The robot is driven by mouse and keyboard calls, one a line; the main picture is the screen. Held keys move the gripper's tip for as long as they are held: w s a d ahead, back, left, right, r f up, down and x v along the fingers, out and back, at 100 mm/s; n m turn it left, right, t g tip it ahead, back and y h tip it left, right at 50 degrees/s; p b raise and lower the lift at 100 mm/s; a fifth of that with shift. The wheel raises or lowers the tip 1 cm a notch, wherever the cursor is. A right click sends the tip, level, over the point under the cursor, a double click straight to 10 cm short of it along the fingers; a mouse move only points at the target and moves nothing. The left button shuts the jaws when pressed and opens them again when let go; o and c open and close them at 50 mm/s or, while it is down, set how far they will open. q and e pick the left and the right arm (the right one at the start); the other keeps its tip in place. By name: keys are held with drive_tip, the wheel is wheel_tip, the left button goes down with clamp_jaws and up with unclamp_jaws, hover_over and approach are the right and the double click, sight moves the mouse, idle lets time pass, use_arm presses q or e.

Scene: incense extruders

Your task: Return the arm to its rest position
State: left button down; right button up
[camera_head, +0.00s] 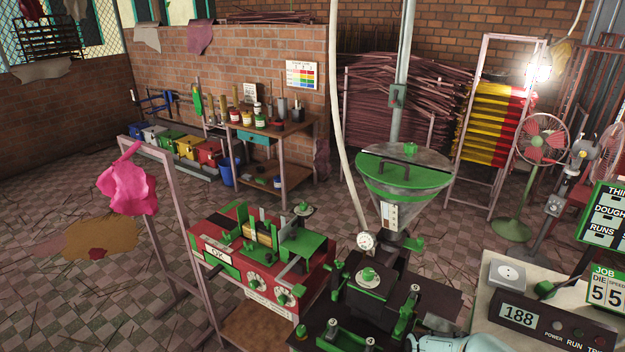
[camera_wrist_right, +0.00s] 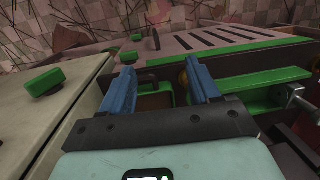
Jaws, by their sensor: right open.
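My right gripper (camera_wrist_right: 160,80) shows in the right wrist view with its two blue fingers apart. Nothing is visible held between the fingers. Past the fingertips are a dark recess with a green frame and a grey slotted cover with green edges. Whether the fingers touch any of it is unclear. In the head view, a pale teal part of my arm (camera_head: 462,343) shows at the bottom edge; its gripper is out of frame there. My left gripper is not in view.
The extruder with a green-rimmed hopper (camera_head: 405,172) stands front centre. A red and green machine (camera_head: 225,252) is left of it. A console reading 188 (camera_head: 518,314) is at right. In the right wrist view, a beige surface with a green knob (camera_wrist_right: 46,82) lies left, and green bars (camera_wrist_right: 265,88) lie right.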

drive_tip(key=s+a+f, duration=0.2)
drive_tip(key=s+f, duration=0.3)
drive_tip(key=s, duration=0.3)
drive_tip(key=s+a+f+n+y, duration=0.1)
drive_tip(key=s+a+f, duration=0.2)
drive_tip(key=s+f, duration=0.2)
drive_tip(key=s+a+f+n+y, duration=0.1)
drive_tip(key=s+a+f, duration=0.2)
drive_tip(key=s, duration=0.9)
wheel_tip(320, 180, down, 3)
drive_tip(key=shift+f, duration=0.1)
drive_tip(key=shift+a, duration=0.1)
